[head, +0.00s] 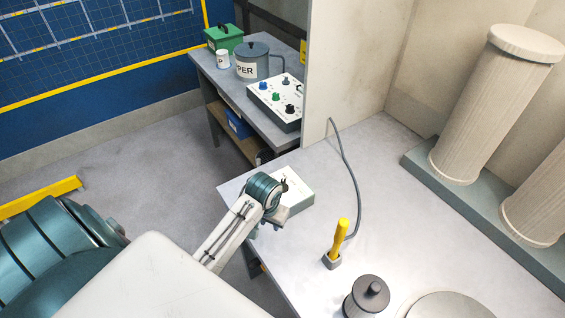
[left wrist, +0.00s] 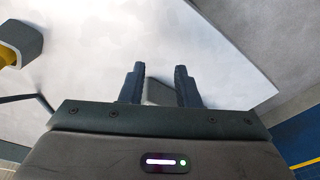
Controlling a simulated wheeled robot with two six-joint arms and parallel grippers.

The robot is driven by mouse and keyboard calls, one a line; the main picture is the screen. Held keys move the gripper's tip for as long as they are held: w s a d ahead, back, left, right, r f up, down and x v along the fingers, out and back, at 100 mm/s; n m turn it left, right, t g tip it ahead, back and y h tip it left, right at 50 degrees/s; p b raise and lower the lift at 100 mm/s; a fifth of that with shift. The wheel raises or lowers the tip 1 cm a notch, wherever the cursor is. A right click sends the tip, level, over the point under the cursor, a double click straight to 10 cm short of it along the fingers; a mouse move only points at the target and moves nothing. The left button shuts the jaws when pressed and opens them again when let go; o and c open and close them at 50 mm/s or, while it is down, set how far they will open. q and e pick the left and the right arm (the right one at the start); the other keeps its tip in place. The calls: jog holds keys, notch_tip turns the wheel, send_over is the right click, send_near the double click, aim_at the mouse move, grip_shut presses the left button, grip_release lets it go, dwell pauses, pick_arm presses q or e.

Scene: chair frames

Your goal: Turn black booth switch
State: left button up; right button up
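A light control box (head: 276,100) on the back table carries several knobs. One black knob (head: 290,109) sits near its front edge, with blue and green ones beside it. A smaller white box (head: 298,190) lies on the near table, with a small dark part on top; I cannot tell whether that part is a switch. My left gripper (head: 278,217) hangs beside this box, partly covering it. In the left wrist view its fingers (left wrist: 159,84) are apart. A grey shape shows between them; I cannot tell what it is. My right gripper is out of view.
A yellow handle (head: 340,238) stands in a grey base, with a cable behind it. A dark lidded pot (head: 366,297) stands at the front. A pale partition (head: 352,60) rises beside the back table. Ribbed columns (head: 492,105) stand at right. The middle of the near table is clear.

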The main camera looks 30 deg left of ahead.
aim_at(283, 183)
pick_arm(q)
jog(key=w+a+r+n, duration=0.1)
jog(key=w+r, duration=0.1)
jog(key=w, duration=0.2)
jog(key=w+a+r+n+g, duration=0.1)
jog(key=w+a+r, duration=0.1)
jog(key=w, duration=0.3)
jog(key=w+a+r+n, duration=0.1)
jog(key=w+a+r, duration=0.1)
jog(key=w+r, duration=0.2)
jog(key=shift+w+a+r+g+h, duration=0.15)
jog(key=shift+w+g+h, duration=0.15)
jog(key=shift+w, duration=0.4)
notch_tip(283, 183, down, 8)
jog(key=shift+r, duration=0.2)
jog(key=c, duration=0.6)
jog(key=m, duration=0.8)
jog(key=shift+m, duration=0.3)
jog(key=o, duration=0.8)
